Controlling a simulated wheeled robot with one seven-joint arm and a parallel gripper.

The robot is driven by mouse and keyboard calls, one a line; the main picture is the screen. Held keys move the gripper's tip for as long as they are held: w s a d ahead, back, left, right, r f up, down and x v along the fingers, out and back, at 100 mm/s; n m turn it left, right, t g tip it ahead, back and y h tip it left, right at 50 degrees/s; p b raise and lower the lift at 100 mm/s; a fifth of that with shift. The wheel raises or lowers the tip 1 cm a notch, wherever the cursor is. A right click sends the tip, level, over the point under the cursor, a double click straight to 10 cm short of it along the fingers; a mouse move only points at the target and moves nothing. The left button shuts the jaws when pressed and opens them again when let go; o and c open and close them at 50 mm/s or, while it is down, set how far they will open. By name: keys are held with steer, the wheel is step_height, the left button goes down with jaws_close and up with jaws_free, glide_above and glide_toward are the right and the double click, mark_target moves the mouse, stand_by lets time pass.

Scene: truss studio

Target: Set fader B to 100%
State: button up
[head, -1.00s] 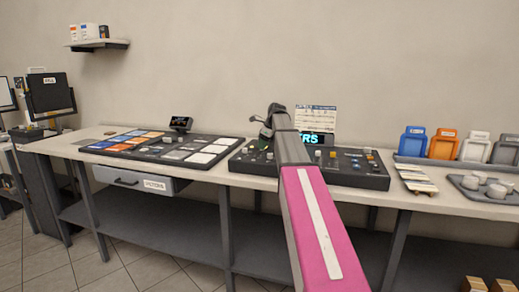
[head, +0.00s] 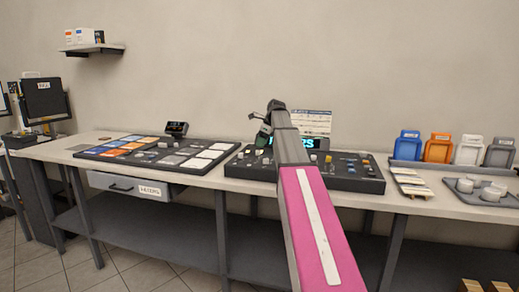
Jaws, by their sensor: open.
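A dark fader console (head: 345,181) sits on the bench in the middle, with small light and yellow knobs on its top. My pink and grey arm crosses in front of it and hides its middle. My gripper (head: 262,136) is at the arm's far end, over the left part of the console; its fingers are small and dark here. I see nothing held. I cannot tell which knob is fader B or how it is set. A lit display (head: 322,143) behind the console is partly hidden by my arm.
A board with coloured tiles (head: 205,154) lies left of the console, with a small dark screen (head: 176,128) behind it. At right are a grey tray with white round pieces (head: 463,198), pale strips (head: 412,187) and coloured bins (head: 438,148). A drawer (head: 125,188) hangs under the bench.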

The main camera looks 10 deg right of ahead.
steer(key=v, duration=0.6)
steer(key=shift+r, duration=0.35)
steer(key=shift+s+d, duration=0.1)
